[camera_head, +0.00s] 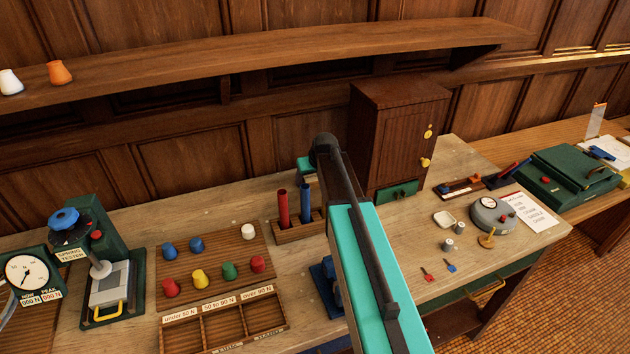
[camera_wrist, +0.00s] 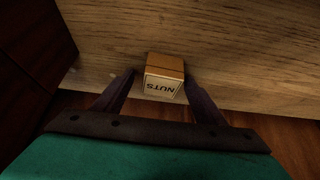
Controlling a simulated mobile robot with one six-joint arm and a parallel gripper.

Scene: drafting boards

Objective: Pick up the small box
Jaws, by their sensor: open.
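The small box (camera_wrist: 164,77) shows in the wrist view. It is orange-brown with a pale label reading "NUTS", which appears upside down. It sits on the wooden bench top close to the bench's edge. My gripper (camera_wrist: 160,88) is open, with one dark finger on each side of the box. I cannot tell whether the fingers touch it. In the head view my teal arm crosses the middle of the picture, and the box and the fingertips are hidden.
A brown cabinet (camera_head: 394,135) stands behind my arm. A rack with red and blue tubes (camera_head: 297,230), a board of coloured knobs (camera_head: 180,245) and a sorting tray (camera_head: 262,308) lie left. Small weights, keys and a round gauge (camera_head: 490,214) lie right.

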